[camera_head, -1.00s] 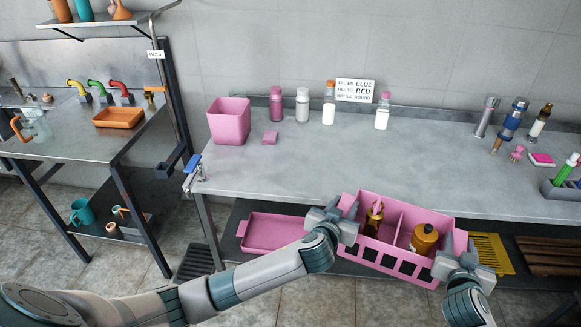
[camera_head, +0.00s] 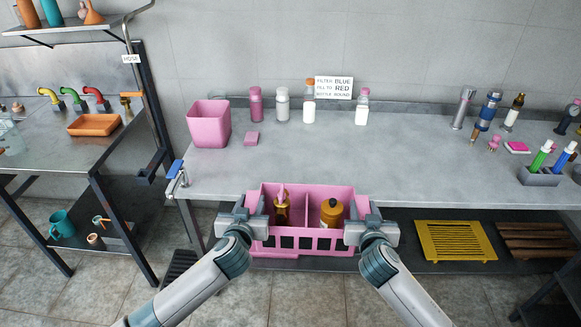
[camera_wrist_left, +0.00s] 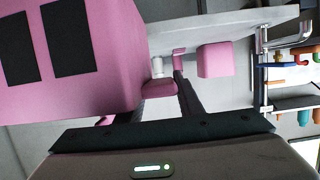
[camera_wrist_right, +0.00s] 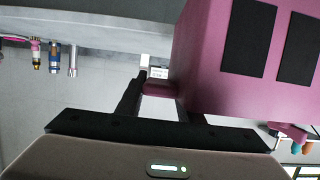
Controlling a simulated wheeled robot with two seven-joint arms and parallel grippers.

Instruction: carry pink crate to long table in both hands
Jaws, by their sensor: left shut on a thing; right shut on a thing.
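The pink crate (camera_head: 308,241) is held level in front of the long table (camera_head: 330,170), near its front edge. It has two compartments with an amber spray bottle (camera_head: 281,208) in the left one and an amber bottle with a dark cap (camera_head: 331,212) in the right one. My left gripper (camera_head: 254,214) is shut on the crate's left end, and my right gripper (camera_head: 358,214) is shut on its right end. The crate's wall also fills part of the left wrist view (camera_wrist_left: 95,60) and the right wrist view (camera_wrist_right: 225,60).
The table's middle is clear. A blue-handled tap (camera_head: 176,172) sits at its left corner. A yellow rack (camera_head: 455,241) lies below.

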